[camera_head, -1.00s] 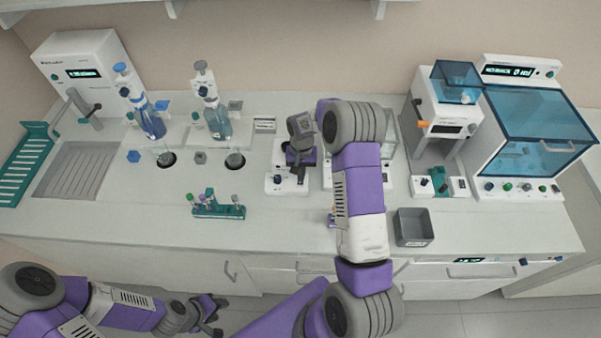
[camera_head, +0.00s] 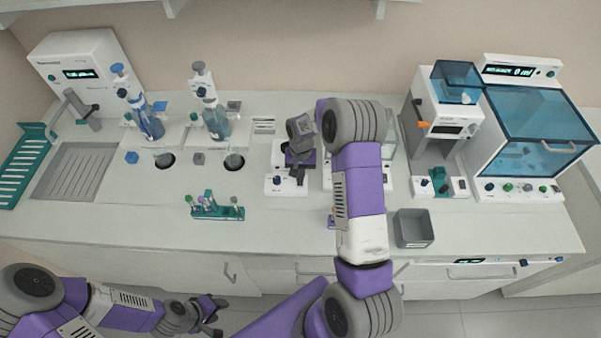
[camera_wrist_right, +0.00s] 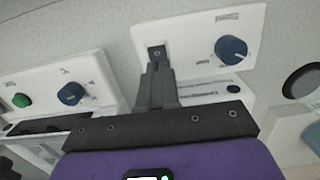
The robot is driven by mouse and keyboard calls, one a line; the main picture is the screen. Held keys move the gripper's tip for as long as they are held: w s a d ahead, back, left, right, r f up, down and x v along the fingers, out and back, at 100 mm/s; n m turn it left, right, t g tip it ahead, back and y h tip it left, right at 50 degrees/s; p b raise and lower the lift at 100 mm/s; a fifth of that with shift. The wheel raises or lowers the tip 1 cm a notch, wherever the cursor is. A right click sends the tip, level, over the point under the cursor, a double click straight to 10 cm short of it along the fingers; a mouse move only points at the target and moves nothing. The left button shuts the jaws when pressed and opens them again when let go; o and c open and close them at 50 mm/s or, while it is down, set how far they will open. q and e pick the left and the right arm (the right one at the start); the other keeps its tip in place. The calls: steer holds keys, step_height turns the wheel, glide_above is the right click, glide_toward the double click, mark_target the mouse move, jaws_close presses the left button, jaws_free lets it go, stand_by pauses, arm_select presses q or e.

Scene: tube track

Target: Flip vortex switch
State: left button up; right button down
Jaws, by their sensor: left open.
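The vortex mixer is the white device under my right arm, and its front panel (camera_head: 273,186) shows in the head view. In the right wrist view its panel (camera_wrist_right: 196,43) carries a dark blue knob (camera_wrist_right: 231,50). My right gripper (camera_wrist_right: 157,58) has its dark fingers together, with the tips over the panel to the left of the knob, where the switch is hidden or too small to make out. I cannot tell if the tips touch it. In the head view my right gripper (camera_head: 300,176) is over the panel's right part. My left gripper (camera_head: 217,316) is open and empty, low before the counter.
Left of the mixer, a teal tube rack (camera_head: 217,211) stands on the counter. A grey bin (camera_head: 414,228) is to the right of my right arm. Another white panel with green and blue knobs (camera_wrist_right: 70,93) is at the left in the wrist view.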

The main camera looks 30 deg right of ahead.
step_height(320, 180, up, 5)
steer(key=p, duration=0.2)
steer(key=shift+f+p, duration=0.15)
steer(key=shift+p, duration=0.25)
step_height(320, 180, up, 9)
steer(key=b, duration=0.1)
steer(key=shift+w+d, duration=0.3)
steer(key=shift+w, duration=0.1)
steer(key=shift+s, duration=0.1)
